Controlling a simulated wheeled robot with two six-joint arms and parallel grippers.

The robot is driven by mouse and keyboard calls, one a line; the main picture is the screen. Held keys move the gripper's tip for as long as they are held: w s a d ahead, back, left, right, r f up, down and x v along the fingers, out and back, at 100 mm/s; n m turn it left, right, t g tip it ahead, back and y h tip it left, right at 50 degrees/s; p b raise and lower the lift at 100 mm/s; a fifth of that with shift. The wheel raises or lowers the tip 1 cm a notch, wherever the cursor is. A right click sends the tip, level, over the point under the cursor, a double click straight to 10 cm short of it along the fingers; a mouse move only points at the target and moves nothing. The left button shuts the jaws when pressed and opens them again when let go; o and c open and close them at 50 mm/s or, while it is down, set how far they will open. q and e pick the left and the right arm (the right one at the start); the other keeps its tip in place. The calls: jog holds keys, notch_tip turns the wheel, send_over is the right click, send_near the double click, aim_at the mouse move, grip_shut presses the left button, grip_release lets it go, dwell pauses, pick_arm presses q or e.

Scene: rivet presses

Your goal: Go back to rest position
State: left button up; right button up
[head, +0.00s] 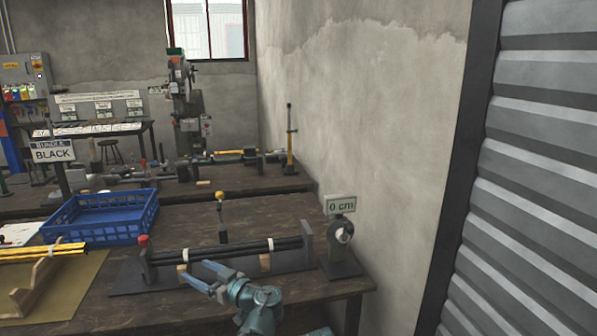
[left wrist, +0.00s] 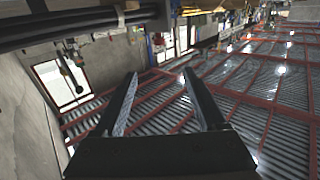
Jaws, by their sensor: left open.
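My left gripper (head: 203,274) is low in the middle of the head view, just in front of the rod fixture on the bench. Its two fingers are apart and point left. In the left wrist view the same gripper (left wrist: 160,76) shows its fingers spread with nothing between them. A bundle of black rods (head: 225,248) lies across the fixture, behind my gripper and apart from it. The rods also cross the top left of the left wrist view (left wrist: 60,28). My right gripper is not in view.
A blue crate (head: 125,229) and a "BUNDLE BLACK" sign (head: 53,151) stand left. A "0 cm" gauge (head: 340,206) stands by the bench's right end. Yellow rods (head: 40,250) rest on a wooden holder at the left. A wall and shutter (head: 540,180) bound the right.

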pick_arm(q)
jog(key=s+d+f+m+g+h, duration=0.2)
jog(key=s+f+m+h, duration=0.15)
jog(key=f, duration=0.35)
jog(key=s+d+f+m+g+h, duration=0.3)
jog(key=s+f, duration=0.2)
jog(key=f, duration=0.2)
jog(key=s+d+f+m+g+h, duration=0.2)
jog(key=s+d+f+m+h, duration=0.2)
jog(key=s+d, duration=0.3)
jog(key=s+d+f+m+g+h, duration=0.2)
jog(key=s+d+f+m+h, duration=0.1)
jog(key=s+d+f+m, duration=0.25)
notch_tip(320, 180, up, 19)
jog(key=s+d+p, duration=0.1)
jog(key=p, duration=1.6)
jog(key=shift+s+d+n, duration=0.15)
jog(key=shift+s+n, duration=0.1)
jog(key=shift+n, duration=0.05)
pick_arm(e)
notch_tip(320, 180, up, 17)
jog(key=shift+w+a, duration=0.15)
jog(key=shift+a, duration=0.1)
pick_arm(q)
jog(key=shift+f+h, duration=0.15)
jog(key=shift+h, duration=0.1)
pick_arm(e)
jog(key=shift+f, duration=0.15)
